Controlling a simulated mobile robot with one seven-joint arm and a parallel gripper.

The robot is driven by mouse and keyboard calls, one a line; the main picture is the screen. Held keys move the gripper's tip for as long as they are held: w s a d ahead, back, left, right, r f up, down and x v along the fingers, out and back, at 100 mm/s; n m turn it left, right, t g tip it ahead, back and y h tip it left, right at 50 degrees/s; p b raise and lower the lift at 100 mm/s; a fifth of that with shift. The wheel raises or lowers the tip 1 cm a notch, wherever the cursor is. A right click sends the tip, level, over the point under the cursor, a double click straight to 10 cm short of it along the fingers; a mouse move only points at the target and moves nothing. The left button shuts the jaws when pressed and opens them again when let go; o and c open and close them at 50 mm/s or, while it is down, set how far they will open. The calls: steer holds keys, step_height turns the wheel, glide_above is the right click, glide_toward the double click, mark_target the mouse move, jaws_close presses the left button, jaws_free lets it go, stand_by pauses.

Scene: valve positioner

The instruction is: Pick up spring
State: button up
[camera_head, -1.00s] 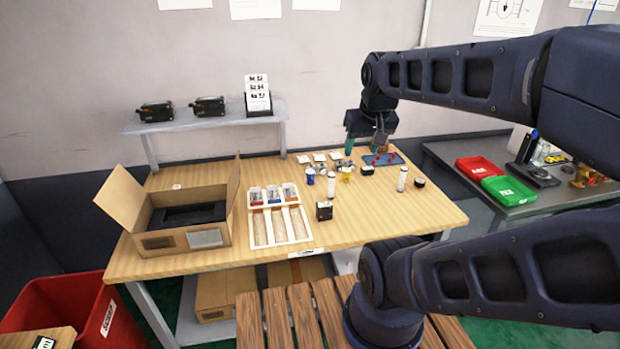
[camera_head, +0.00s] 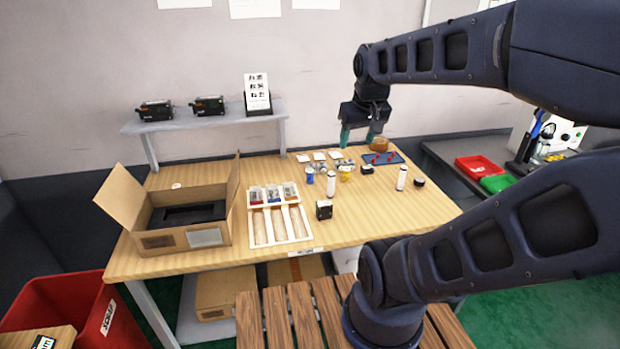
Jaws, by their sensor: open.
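My gripper (camera_head: 358,136) is open, with teal fingertips apart, over the back right part of the wooden table (camera_head: 400,222). It looks empty. No spring can be told for sure at this size. Small metallic parts (camera_head: 344,163) lie on the table below the gripper, and one of them may be the spring. A blue mat (camera_head: 397,160) with small red pieces on it lies just to their right. A yellow part (camera_head: 346,173), a blue can (camera_head: 309,176) and white cylinders (camera_head: 331,185) stand in front of them.
An open cardboard box (camera_head: 190,238) and a divided wooden tray (camera_head: 279,242) take up the table's left and middle. A black block (camera_head: 324,210) stands beside the tray. An orange-brown round object (camera_head: 380,143) is close to the gripper. The front right of the table is clear.

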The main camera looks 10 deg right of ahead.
steer(key=w+f+n+g, duration=0.1)
steer(key=w+n, duration=0.3)
steer(key=w, duration=0.9)
steer(key=n+g, duration=0.3)
steer(key=n, duration=0.8)
glide_above(310, 176)
steer(key=w+d, duration=0.1)
step_height(310, 176, down, 25)
steer(key=shift+w+f, duration=0.1)
steer(key=shift+w, duration=0.05)
steer(key=shift+w+f, duration=0.2)
steer(key=shift+f, duration=0.3)
step_height(310, 176, down, 5)
steer(key=shift+r, duration=0.1)
steer(key=shift+a+f, duration=0.15)
steer(key=shift+f, duration=1.3)
steer(key=shift+a+f, duration=0.15)
steer(key=shift+f, duration=1.25)
steer(key=shift+c, duration=0.4)
